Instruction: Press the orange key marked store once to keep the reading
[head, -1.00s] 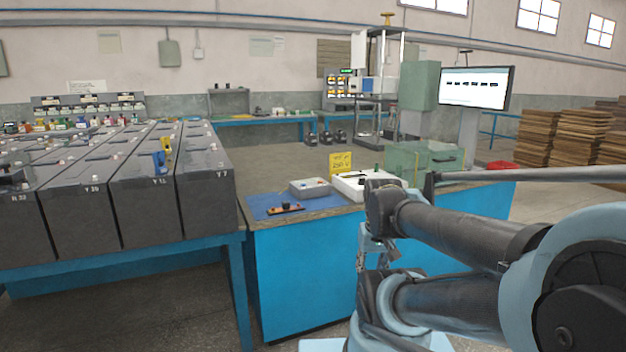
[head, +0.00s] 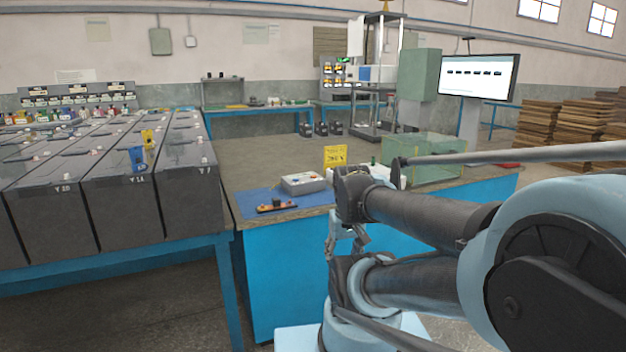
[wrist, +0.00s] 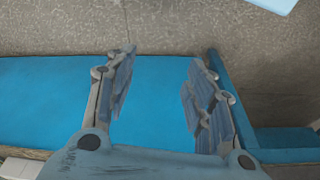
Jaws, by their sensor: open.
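No orange key marked store can be made out in either view. A small grey box (head: 303,183) with tiny details on its top sits on the blue mat of the workbench; the details are too small to read. A white device (head: 383,172) behind it is mostly hidden by my arm. My gripper shows in the wrist view (wrist: 160,90) with its two fingers wide apart and nothing between them. It faces the blue side of the bench and the floor. In the head view my gripper (head: 335,245) hangs in front of the bench's blue front, below the bench top.
The bench top (head: 255,170) has free room behind the mat. A yellow sign (head: 335,156), a clear green box (head: 430,155) and an orange-black tool (head: 277,206) stand or lie on it. Rows of dark batteries (head: 120,195) are at left, a monitor (head: 478,76) behind.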

